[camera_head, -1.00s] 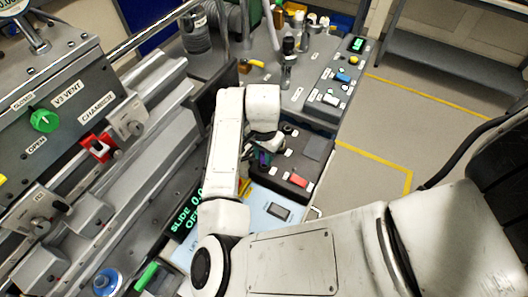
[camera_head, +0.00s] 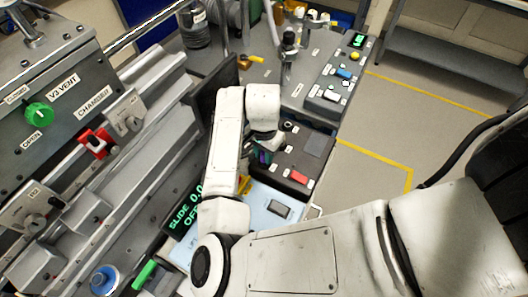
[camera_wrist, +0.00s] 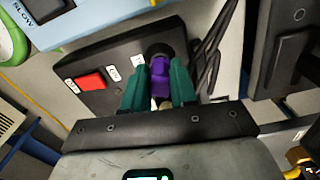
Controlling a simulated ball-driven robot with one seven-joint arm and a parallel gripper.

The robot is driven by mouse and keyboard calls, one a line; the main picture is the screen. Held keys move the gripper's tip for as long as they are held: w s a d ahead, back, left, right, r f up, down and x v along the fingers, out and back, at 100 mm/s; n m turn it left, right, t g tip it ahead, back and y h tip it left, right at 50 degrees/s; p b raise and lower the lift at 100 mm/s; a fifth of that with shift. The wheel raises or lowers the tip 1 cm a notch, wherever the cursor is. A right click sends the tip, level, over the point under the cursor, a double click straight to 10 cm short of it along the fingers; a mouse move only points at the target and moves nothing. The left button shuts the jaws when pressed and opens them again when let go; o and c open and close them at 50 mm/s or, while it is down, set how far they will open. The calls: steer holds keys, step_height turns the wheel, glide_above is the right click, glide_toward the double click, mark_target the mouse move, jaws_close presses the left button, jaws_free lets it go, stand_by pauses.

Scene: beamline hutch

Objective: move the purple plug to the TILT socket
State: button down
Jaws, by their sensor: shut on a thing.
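The purple plug (camera_wrist: 160,80) is between the two teal fingers of my gripper (camera_wrist: 158,88) in the wrist view. The gripper is shut on it. The plug's far end meets or overlaps a round black socket (camera_wrist: 159,50) on a dark panel (camera_wrist: 125,48); I cannot tell whether it is seated. In the head view, a bit of the purple plug (camera_head: 264,157) shows beside my gripper (camera_head: 257,158), which the arm partly hides. The dark panel (camera_head: 318,146) lies just right of it. Its labels are too small to read, so I cannot pick out the TILT socket.
A red switch (camera_wrist: 88,82) is on the same panel, and also shows in the head view (camera_head: 298,177). A black cable hangs beside the fingers in the wrist view. A grey console (camera_head: 335,90) stands beyond the panel. Open floor (camera_head: 380,140) lies to the right.

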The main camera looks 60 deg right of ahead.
steer(key=shift+f+b, duration=0.3)
steer(key=shift+f, duration=0.15)
stand_by(0.4)
steer(key=c, duration=0.8)
jaws_free()
step_height(320, 180, up, 11)
steer(key=shift+f+b, duration=0.1)
steer(key=shift+b, duration=0.4)
steer(key=shift+s, duration=0.1)
